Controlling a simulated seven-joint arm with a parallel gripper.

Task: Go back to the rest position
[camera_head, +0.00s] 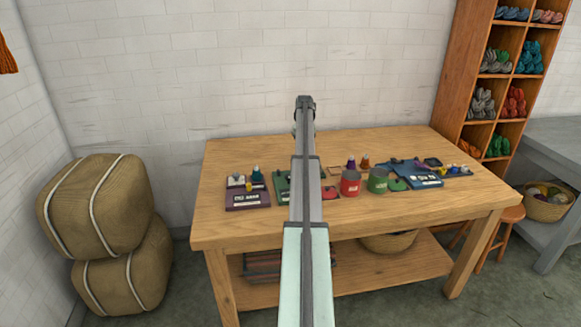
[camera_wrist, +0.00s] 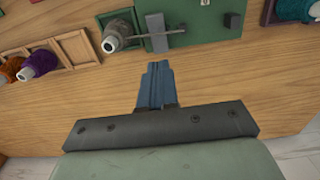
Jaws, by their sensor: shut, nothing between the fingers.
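My arm reaches out from the bottom middle of the head view over the wooden table (camera_head: 420,215). Its far end hides my fingers there. In the wrist view my gripper (camera_wrist: 154,68) is shut and empty, its dark blue fingers together above the bare wood. In that view a green board (camera_wrist: 190,15) with a dark metal bar lies just beyond the fingertips. No skein is in the gripper.
On the table stand a red can (camera_head: 350,184), a green can (camera_head: 377,181), a purple board (camera_head: 248,197) and a blue board (camera_head: 420,178). A wooden shelf (camera_head: 463,70) of skeins stands at right. Stacked bales (camera_head: 95,205) stand left. The table's front strip is clear.

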